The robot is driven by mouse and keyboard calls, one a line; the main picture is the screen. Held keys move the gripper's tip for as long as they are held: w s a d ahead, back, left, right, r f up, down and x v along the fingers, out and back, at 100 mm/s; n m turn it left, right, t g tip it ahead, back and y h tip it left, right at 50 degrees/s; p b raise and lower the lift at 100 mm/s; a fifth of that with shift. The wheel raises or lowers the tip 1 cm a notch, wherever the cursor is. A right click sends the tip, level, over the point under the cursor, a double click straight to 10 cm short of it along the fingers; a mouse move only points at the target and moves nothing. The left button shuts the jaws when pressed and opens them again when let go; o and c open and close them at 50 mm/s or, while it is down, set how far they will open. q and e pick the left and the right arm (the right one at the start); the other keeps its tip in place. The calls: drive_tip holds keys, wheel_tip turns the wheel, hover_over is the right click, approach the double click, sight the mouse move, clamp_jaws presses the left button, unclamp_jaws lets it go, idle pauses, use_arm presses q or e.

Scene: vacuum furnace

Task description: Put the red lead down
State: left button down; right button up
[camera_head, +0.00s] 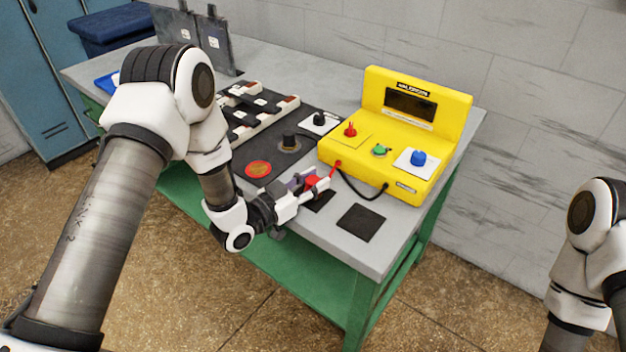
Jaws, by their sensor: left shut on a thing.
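The red lead (314,183) is at the fingertips of my left gripper (303,186), which is shut on it. Its thin red end reaches up toward the front of the yellow meter (348,158). The gripper is low over the front part of the grey table (375,258), close to a dark square pad (321,200) that it partly hides. I cannot tell whether the lead touches the table. My right arm shows at the right edge, but its gripper is out of the picture.
A second dark square pad (361,223) lies bare to the right. A black cable (353,189) loops at the meter's front. A red disc (258,169), a black knob (289,141) and a slotted dark board (240,125) lie behind the left gripper. A blue bin (110,27) stands at the back left.

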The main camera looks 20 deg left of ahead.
use_arm(q)
drive_tip(key=c, duration=0.8)
unclamp_jaws()
drive_tip(key=shift+f, duration=0.1)
drive_tip(key=v, duration=1.1)
drive_tip(key=s+f+n+g+y, duration=0.2)
drive_tip(key=s+f+g+y, duration=0.15)
drive_tip(key=s+f, duration=0.45)
drive_tip(key=s+f+n+g+y, duration=0.1)
drive_tip(key=s+f+g+y, duration=0.3)
drive_tip(key=f, duration=0.7)
drive_tip(key=s+f+n+g, duration=0.1)
drive_tip(key=s+f+g, duration=0.1)
drive_tip(key=s, duration=0.2)
drive_tip(key=s+a+f+n+g+y, duration=0.1)
drive_tip(key=s+f+g, duration=0.1)
drive_tip(key=s, duration=0.3)
drive_tip(key=s+a+f+n+g, duration=0.1)
drive_tip(key=s+f+g, duration=0.1)
drive_tip(key=s+g, duration=0.2)
drive_tip(key=shift+s+f+n+y, duration=0.1)
drive_tip(key=shift+s+n+y, duration=0.25)
drive_tip(key=shift+s, duration=0.15)
